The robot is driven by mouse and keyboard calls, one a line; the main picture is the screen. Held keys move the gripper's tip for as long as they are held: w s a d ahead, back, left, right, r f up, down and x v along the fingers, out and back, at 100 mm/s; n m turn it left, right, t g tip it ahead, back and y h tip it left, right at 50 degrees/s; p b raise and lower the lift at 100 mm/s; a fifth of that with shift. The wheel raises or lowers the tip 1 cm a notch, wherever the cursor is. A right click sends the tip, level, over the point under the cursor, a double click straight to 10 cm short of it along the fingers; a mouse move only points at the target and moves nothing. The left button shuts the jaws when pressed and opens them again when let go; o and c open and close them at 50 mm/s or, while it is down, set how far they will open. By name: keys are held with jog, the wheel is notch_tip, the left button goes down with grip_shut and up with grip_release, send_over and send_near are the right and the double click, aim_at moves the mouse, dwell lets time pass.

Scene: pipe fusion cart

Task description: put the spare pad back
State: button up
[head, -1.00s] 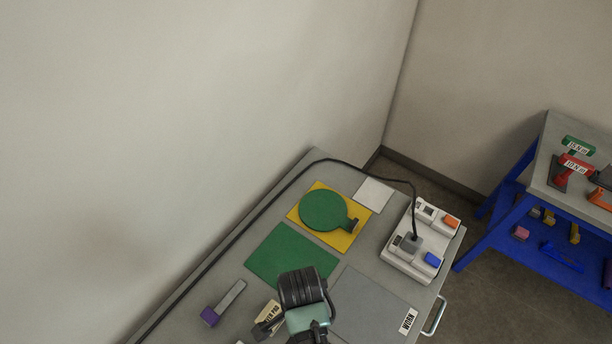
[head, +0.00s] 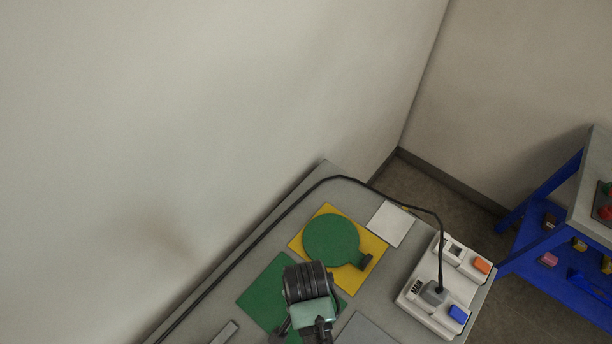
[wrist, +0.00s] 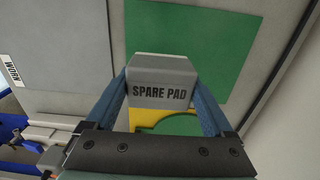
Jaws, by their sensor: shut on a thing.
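The spare pad (wrist: 160,92) is a grey block with SPARE PAD printed on its side, seen in the wrist view. My gripper (wrist: 160,76) is shut on it, one blue-grey finger at each side. The pad appears in front of a green mat (wrist: 205,35); I cannot tell how high it is above the cart top. In the head view my arm covers part of the green mat (head: 262,291), and the pad cannot be made out there.
A yellow sheet (head: 325,213) bears a green disc (head: 331,240) with a dark handle. Beside it are a white square (head: 390,223) and a corded white unit (head: 416,300). A wall runs along the cart; a blue-framed table (head: 545,240) stands right.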

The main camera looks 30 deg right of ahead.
jog(key=shift+w+f, duration=0.1)
jog(key=shift+f, duration=2.1)
jog(key=shift+f, duration=0.15)
jog(key=o, duration=0.9)
notch_tip(320, 180, up, 12)
jog(key=shift+d+r, duration=0.1)
jog(key=shift+r, duration=0.1)
